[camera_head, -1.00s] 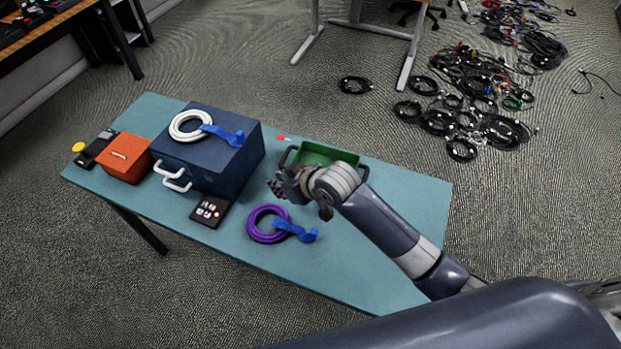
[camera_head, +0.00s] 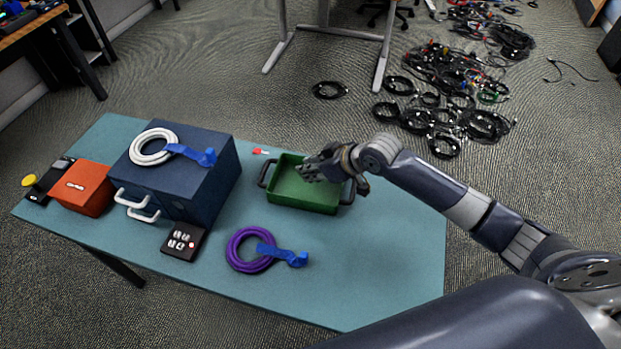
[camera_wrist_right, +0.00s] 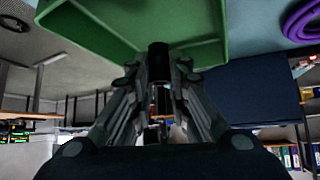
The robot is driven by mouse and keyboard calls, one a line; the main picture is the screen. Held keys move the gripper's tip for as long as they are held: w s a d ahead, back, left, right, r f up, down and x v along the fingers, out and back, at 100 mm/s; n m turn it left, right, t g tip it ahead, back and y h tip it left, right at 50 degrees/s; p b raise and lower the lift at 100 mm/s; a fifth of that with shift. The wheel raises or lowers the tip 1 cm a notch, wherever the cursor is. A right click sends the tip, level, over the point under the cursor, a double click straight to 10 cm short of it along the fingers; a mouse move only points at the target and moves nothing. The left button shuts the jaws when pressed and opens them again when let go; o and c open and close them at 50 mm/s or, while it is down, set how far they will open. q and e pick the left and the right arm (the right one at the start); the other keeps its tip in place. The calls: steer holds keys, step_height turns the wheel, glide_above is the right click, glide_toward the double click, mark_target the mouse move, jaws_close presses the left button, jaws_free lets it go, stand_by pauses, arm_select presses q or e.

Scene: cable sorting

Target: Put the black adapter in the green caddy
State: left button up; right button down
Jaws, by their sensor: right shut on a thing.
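The green caddy (camera_head: 318,203) with dark handles stands on the table right of the blue box, and its green wall fills the top of the right wrist view (camera_wrist_right: 205,52). My right gripper (camera_head: 308,170) is over the caddy's back part. In the right wrist view, its fingers (camera_wrist_right: 160,78) are shut on a dark, block-like thing, the black adapter (camera_wrist_right: 158,60), close to the caddy's wall. In the head view the adapter is hard to make out against the gripper. Whether it touches the caddy, I cannot tell. My left gripper is out of view.
Left of the caddy stand a blue box (camera_head: 205,190) with a white cable coil (camera_head: 152,147) on top and an orange box (camera_head: 84,188). A purple coil (camera_head: 240,262) with blue tape lies in front. The table's right part (camera_head: 400,260) is clear.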

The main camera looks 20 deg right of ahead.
steer(key=shift+f, duration=2.05)
steer(key=shift+f, duration=0.1)
steer(key=c, duration=1.5)
jaws_free()
steer(key=shift+d+r, duration=0.1)
steer(key=shift+r, duration=0.1)
steer(key=v, duration=1.1)
steer(key=shift+s+d+r, duration=0.15)
steer(key=shift+s+r, duration=0.05)
steer(key=shift+s, duration=0.1)
